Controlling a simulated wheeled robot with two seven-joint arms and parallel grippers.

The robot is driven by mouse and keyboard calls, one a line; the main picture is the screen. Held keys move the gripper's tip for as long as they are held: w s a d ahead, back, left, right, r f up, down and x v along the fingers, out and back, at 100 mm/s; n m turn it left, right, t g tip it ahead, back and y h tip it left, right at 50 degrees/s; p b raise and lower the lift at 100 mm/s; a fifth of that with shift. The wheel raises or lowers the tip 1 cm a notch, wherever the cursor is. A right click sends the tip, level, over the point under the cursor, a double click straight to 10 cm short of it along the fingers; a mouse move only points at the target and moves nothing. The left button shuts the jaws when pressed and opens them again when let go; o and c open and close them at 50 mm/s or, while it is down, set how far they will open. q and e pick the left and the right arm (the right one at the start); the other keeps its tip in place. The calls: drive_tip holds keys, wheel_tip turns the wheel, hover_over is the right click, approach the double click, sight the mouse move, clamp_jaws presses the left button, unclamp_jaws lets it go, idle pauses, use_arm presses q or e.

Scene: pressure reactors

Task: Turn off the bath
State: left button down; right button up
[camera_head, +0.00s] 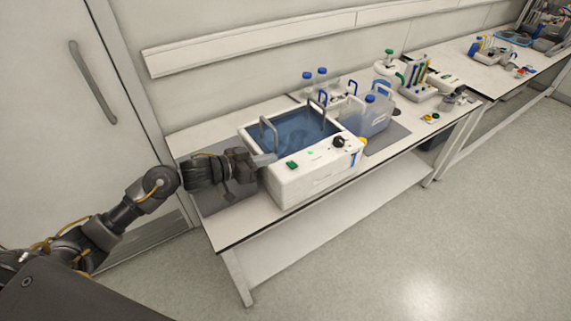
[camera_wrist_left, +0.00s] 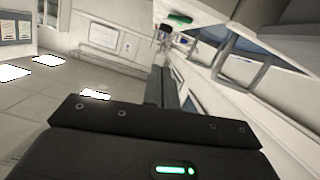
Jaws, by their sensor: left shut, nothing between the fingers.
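The bath (camera_head: 310,176) is a white box with an open tank of blue water and metal handles, standing on the white bench. A green switch (camera_head: 292,165) sits on the front left of its top panel, and a black knob (camera_head: 338,142) farther right. My left gripper (camera_head: 268,159) is shut and empty at the bath's left front corner, close to the green switch; I cannot tell whether it touches the bath. In the left wrist view the shut fingers (camera_wrist_left: 162,88) point forward, with the green switch (camera_wrist_left: 180,18) near the top. My right gripper is not in view.
A jug with blue liquid (camera_head: 374,115) stands right of the bath. Blue-capped bottles (camera_head: 321,78) stand behind it. A rack of tubes (camera_head: 418,80) is farther right on the bench (camera_head: 236,232). The floor in front is clear.

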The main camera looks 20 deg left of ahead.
use_arm(q)
drive_tip(key=p, duration=0.1)
hover_over(286, 174)
drive_tip(key=shift+w+a+f, duration=0.2)
drive_tip(key=shift+a+f, duration=0.1)
drive_tip(key=shift+f, duration=0.2)
drive_tip(key=f, duration=0.2)
drive_tip(key=f+p, duration=0.1)
drive_tip(key=shift+s+d+f, duration=0.1)
drive_tip(key=shift+d+f, duration=0.1)
drive_tip(key=shift+d, duration=0.05)
drive_tip(key=shift+f, duration=0.5)
